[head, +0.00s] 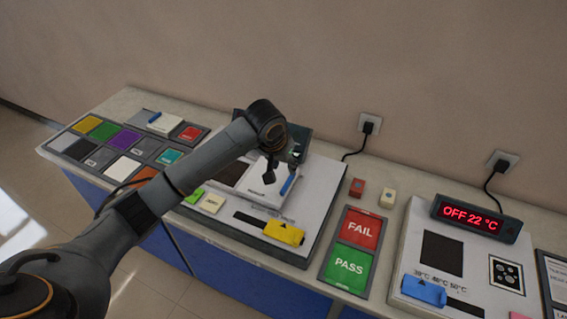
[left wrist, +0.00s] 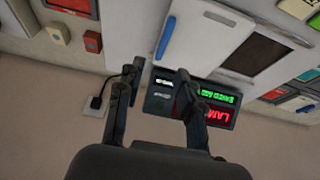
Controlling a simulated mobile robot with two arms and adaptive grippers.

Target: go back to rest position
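My left arm reaches in from the left in the head view, bent over the table. My left gripper (head: 281,167) hangs near the back of a large white device (head: 318,190), by a white panel with a blue bar handle (head: 288,185). In the left wrist view the two dark fingers of the left gripper (left wrist: 159,70) stand apart with nothing between them. The blue handle (left wrist: 166,38) lies beyond the fingertips there. I cannot tell the exact height above the device. My right gripper is in neither view.
A dark display (left wrist: 190,100) stands close by the fingers. Further right are red and green FAIL/PASS pads (head: 352,247), a red block (head: 357,187), a white block (head: 388,198) and a heater with an OFF 22 °C display (head: 470,217). Coloured tiles (head: 122,140) lie at left. The wall is behind.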

